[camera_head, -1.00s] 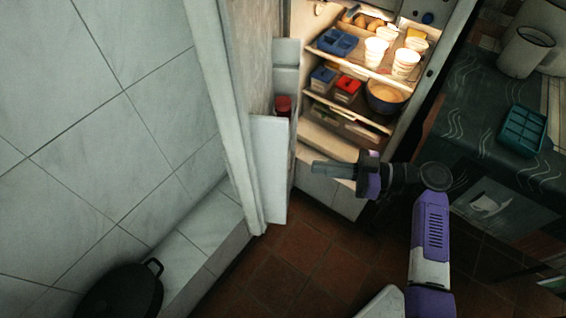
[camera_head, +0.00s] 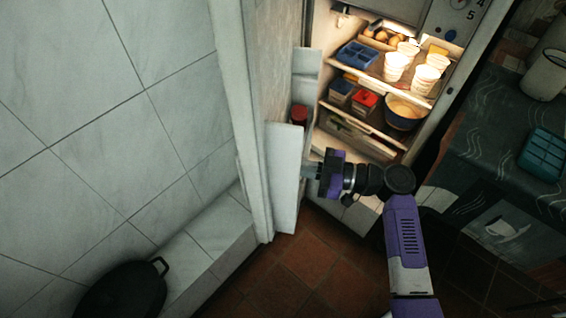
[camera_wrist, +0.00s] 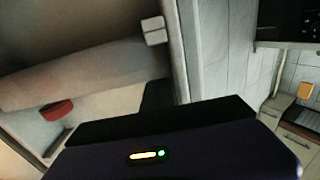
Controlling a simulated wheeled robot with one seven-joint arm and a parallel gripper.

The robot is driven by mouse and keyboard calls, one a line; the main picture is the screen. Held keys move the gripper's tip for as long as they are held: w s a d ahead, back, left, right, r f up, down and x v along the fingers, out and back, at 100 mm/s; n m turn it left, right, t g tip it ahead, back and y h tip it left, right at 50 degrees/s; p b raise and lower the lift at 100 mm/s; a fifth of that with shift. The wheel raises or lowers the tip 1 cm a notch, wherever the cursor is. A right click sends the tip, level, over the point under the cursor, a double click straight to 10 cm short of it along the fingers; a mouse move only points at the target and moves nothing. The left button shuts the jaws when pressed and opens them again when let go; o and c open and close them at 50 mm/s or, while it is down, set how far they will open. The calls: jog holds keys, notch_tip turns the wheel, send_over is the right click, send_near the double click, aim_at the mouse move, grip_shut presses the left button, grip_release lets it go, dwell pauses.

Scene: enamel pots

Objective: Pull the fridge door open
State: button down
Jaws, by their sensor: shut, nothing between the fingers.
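The fridge door (camera_head: 284,185) stands wide open, swung to the left, with its inner side and white door shelves showing. The lit fridge interior (camera_head: 375,95) is open to view. My gripper (camera_head: 309,170) is shut and empty. Its fingers point left at the inner side of the door, close to the lower door shelf; I cannot tell whether they touch it. In the wrist view the door's inner side (camera_wrist: 100,70) and a red-lidded jar (camera_wrist: 57,110) show beyond the dark gripper body, which hides the fingertips.
Fridge shelves hold white cups (camera_head: 396,66), a blue tray (camera_head: 357,54), a bowl (camera_head: 405,112) and red and blue boxes. A tiled wall (camera_head: 110,120) and ledge with a black pot (camera_head: 125,290) stand left. A counter (camera_head: 490,150) is at right. Floor (camera_head: 310,265) below is clear.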

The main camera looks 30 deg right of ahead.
jog(key=shift+w+a, duration=0.4)
jog(key=shift+a, duration=0.1)
jog(key=b+x, duration=0.6)
jog(key=x, duration=0.9)
jog(key=shift+w+d+b, duration=0.3)
jog(key=shift+w+b, duration=0.05)
jog(key=shift+b, duration=0.05)
